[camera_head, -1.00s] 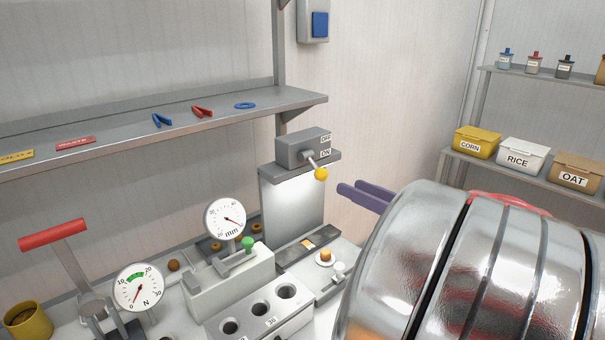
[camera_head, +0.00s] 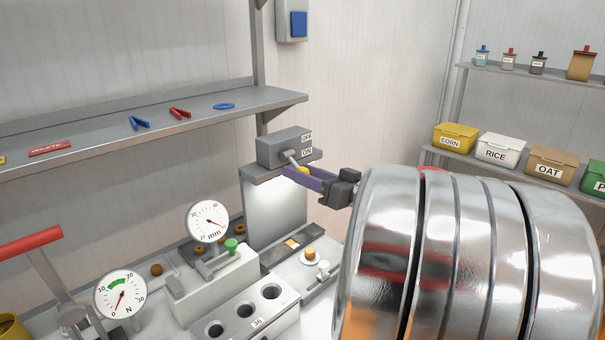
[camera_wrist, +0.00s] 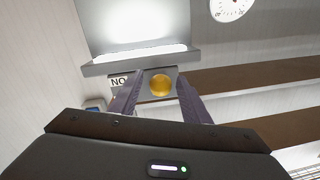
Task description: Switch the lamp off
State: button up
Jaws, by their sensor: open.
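The grey switch box (camera_head: 270,150) sits on top of the lamp, with OFF above ON on its side. Its lever tilts down toward ON and ends in a yellow knob (camera_head: 302,169). The lamp panel (camera_head: 275,212) below glows white. My gripper (camera_head: 300,178) is at the knob, its purple fingers partly hiding it. In the wrist view, the yellow knob (camera_wrist: 161,86) lies between the two spread fingers of my gripper (camera_wrist: 158,80), with a gap visible on either side.
A shelf (camera_head: 160,123) with pliers and a blue ring runs along the back left. Dial gauges (camera_head: 207,222) and a block with holes (camera_head: 245,311) stand on the bench below. Food bins (camera_head: 502,149) sit on the right shelf. My shiny arm covers the lower right.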

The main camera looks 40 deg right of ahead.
jog(key=shift+w, duration=0.15)
grip_shut()
dwell(0.5)
